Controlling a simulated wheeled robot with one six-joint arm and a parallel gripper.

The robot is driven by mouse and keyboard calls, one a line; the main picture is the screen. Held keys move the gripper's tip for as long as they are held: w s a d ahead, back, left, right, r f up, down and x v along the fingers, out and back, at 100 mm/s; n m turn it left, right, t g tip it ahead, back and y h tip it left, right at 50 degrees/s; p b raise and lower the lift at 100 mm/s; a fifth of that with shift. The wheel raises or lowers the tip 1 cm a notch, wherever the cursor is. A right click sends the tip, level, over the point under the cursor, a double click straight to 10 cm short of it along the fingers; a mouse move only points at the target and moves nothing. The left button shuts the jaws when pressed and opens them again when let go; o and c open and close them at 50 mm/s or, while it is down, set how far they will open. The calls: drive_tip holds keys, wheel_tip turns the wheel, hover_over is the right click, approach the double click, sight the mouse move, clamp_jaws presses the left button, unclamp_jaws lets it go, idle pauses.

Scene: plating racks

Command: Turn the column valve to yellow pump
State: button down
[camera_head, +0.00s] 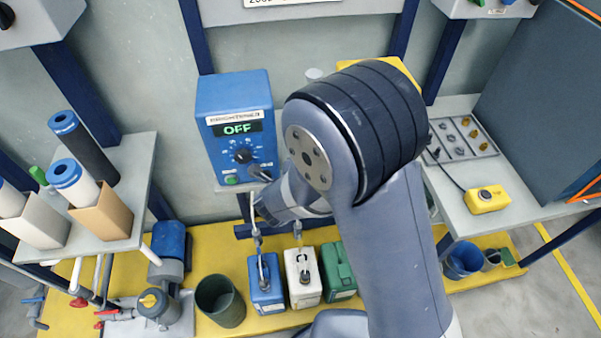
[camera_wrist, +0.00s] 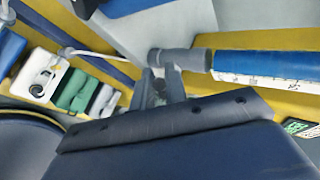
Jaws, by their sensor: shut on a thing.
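My gripper (camera_wrist: 162,85) shows in the wrist view with its fingers closed around a small grey part. A grey cylinder (camera_wrist: 180,62) lies just beyond the fingertips, joined to a blue length with a white marked strip; I cannot tell whether this is the column valve. In the head view my arm hides much of the gripper, which is below the blue BRIGHTENER box (camera_head: 235,125), reading OFF.
Blue (camera_head: 264,285), white (camera_head: 302,278) and green (camera_head: 338,269) jugs stand on the yellow platform. A dark bucket (camera_head: 220,301) stands left of them. Blue-capped columns (camera_head: 68,172) rest at the left shelf. A yellow box (camera_head: 487,200) lies on the right table.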

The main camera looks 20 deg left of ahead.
drive_tip(key=c, duration=1.5)
unclamp_jaws()
drive_tip(key=shift+o, duration=0.2)
drive_tip(key=v, duration=1)
drive_tip(key=shift+s+r+p, duration=0.25)
drive_tip(key=shift+s+p, duration=0.05)
drive_tip(key=shift+p, duration=0.1)
drive_tip(key=shift+w+f, duration=0.1)
drive_tip(key=b+x, duration=0.1)
drive_tip(key=x, duration=0.9)
drive_tip(key=shift+w+f, duration=0.2)
drive_tip(key=shift+w, duration=0.05)
drive_tip(key=shift+s+r, duration=0.1)
drive_tip(key=shift+s, duration=0.05)
